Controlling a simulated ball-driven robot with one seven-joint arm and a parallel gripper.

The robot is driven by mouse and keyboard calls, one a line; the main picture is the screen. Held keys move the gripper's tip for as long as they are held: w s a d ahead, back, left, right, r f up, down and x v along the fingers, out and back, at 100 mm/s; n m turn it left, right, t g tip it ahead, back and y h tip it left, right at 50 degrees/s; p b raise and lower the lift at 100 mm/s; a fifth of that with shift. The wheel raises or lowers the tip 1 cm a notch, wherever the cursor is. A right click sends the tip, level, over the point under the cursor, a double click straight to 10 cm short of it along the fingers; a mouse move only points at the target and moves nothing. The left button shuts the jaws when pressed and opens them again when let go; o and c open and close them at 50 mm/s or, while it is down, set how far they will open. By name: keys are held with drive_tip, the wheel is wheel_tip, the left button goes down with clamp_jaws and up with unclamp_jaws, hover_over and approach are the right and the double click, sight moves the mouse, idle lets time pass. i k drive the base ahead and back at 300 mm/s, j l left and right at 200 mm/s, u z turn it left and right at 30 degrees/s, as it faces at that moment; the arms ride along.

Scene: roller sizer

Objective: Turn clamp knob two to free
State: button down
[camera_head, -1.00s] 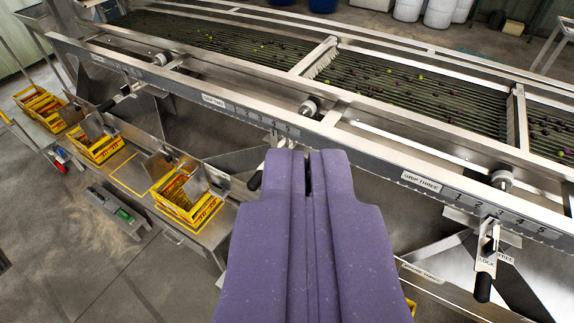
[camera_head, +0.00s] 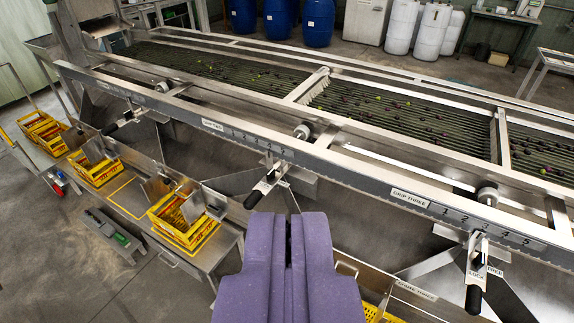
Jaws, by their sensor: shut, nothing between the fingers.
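The clamp knob two (camera_head: 255,198) is a black-gripped lever on a metal bracket below the numbered rail of the sizer. It hangs tilted down to the left under the scale by the grip two label (camera_head: 213,125). Small plates sit by its pivot, but their words are too small to read. My purple gripper (camera_head: 288,222) is shut and empty at the bottom middle. In the picture its tips lie below and right of the knob, and they appear apart from it.
Clamp knob three (camera_head: 474,298) hangs at the right, beside lock and free plates. Another black lever (camera_head: 111,128) is at the left. Yellow crates (camera_head: 185,220) stand on a metal bench at the left. The long sizer rail (camera_head: 340,170) crosses above my gripper.

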sight(271, 175)
drive_tip(key=i+j+z, duration=0.1)
drive_tip(key=i+j, duration=0.25)
drive_tip(key=j, duration=0.3)
drive_tip(key=i+j+z, duration=0.15)
drive_tip(key=j, duration=0.2)
drive_tip(key=i+j, duration=0.2)
drive_tip(key=j, duration=0.15)
drive_tip(key=i+j+z, duration=0.15)
drive_tip(key=j, duration=0.2)
drive_tip(key=i+j+z, duration=0.1)
drive_tip(key=j, duration=0.25)
drive_tip(key=i+j+z, duration=0.1)
drive_tip(key=i+j, duration=0.35)
drive_tip(key=j, duration=0.3)
drive_tip(key=i+j+z, duration=0.15)
drive_tip(key=j, duration=0.2)
drive_tip(key=i+j, duration=0.25)
drive_tip(key=j, duration=0.15)
drive_tip(key=i+j+z, duration=0.15)
drive_tip(key=j, duration=0.25)
drive_tip(key=i, duration=0.05)
